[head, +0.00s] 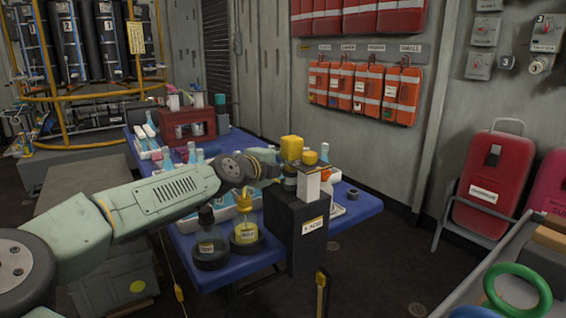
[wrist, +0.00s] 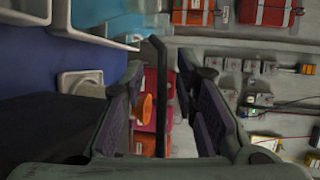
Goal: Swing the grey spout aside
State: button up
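In the wrist view a thin dark grey bar with a bent top, which looks like the spout (wrist: 161,85), stands between the two fingers of my gripper (wrist: 168,100). The fingers are apart, with visible gaps on both sides of the bar; I cannot tell whether either touches it. In the head view my arm reaches from the left to a black stand (head: 292,235) with a white label. A yellow block (head: 291,149) and a white box (head: 308,187) are above the stand. My gripper's fingertips and the spout cannot be made out clearly there.
Orange bags (head: 400,96) hang on the wall. A red case (head: 490,185) stands at right, beyond open floor.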

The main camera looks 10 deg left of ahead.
jog(key=v, duration=0.5)
jog(key=f+v, duration=0.1)
jog(key=v, duration=0.3)
jog(key=f+v, duration=0.1)
jog(key=v, duration=0.4)
jog(key=shift+s+a+f, duration=0.15)
jog(key=shift+s+a, duration=0.05)
jog(key=shift+s, duration=0.4)
